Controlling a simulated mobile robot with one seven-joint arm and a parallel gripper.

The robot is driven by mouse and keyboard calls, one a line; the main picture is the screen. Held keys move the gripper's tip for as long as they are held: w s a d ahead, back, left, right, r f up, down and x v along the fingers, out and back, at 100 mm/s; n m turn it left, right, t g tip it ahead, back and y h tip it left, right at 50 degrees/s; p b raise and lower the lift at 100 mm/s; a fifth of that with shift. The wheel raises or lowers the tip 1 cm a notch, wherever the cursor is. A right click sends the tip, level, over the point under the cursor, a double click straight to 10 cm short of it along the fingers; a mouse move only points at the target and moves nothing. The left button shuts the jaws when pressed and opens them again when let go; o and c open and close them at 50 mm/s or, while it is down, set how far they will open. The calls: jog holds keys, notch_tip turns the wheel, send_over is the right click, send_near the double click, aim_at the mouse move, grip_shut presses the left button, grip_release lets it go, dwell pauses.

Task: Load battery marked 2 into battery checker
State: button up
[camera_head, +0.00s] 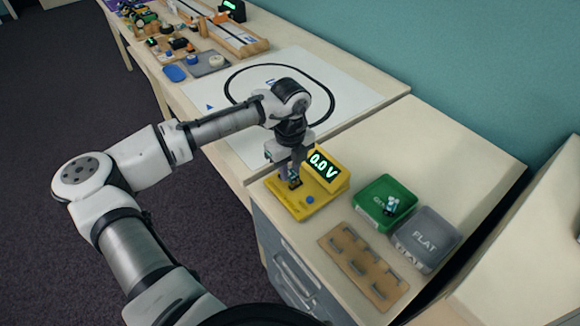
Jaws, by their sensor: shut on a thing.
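The battery checker (292,205) is a yellow unit on the near cabinet top. Its raised display (322,164) reads 0.0 V in green, and a blue button shows on its front. My gripper (292,181) points down over the left part of the checker, just at or above its bed. It is shut on a small dark battery (294,182), mostly hidden by the fingers. Its number cannot be read, and I cannot tell whether it touches the checker.
A wooden rack (345,247) with slots lies in front. Behind are a track mat (310,62) and cluttered benches.

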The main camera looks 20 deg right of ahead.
jog(key=shift+f+p, duration=0.6)
jog(key=shift+p, duration=0.05)
dwell(2.2)
jog(key=o, duration=1.5)
jog(key=shift+c, duration=0.2)
jog(key=shift+r, duration=0.1)
jog(key=shift+r+p, duration=2.7)
jog(key=shift+r, duration=0.25)
